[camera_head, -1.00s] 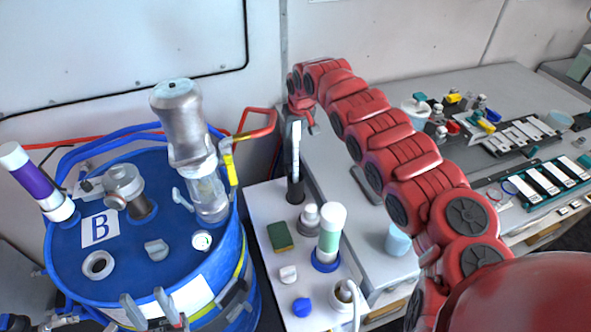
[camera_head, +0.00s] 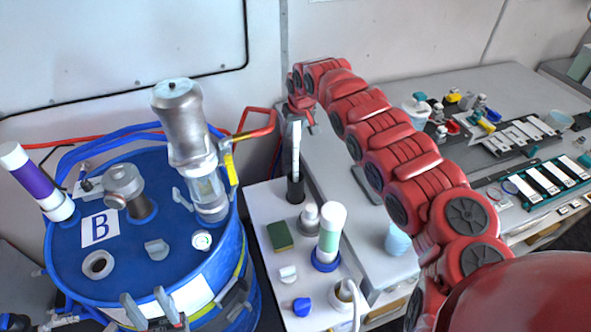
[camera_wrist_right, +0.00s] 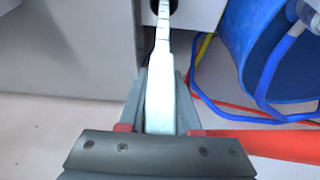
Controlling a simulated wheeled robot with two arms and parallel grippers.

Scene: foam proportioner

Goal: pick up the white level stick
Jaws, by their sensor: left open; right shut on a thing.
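The white level stick (camera_head: 296,148) stands nearly upright, its lower end at the black holder (camera_head: 295,188) on the white side surface. My right gripper (camera_head: 301,112) is at the stick's upper end, small and partly hidden in the head view. In the right wrist view, the right gripper (camera_wrist_right: 160,103) is shut on the stick (camera_wrist_right: 162,58), whose graduated far end runs to the holder's dark opening.
The blue drum (camera_head: 135,240) with a metal-topped clear cylinder (camera_head: 187,135) stands left of the holder. A green sponge (camera_head: 280,236), a white-capped bottle (camera_head: 331,232) and a blue cap (camera_head: 302,307) stand nearby. Red and blue hoses run behind the drum.

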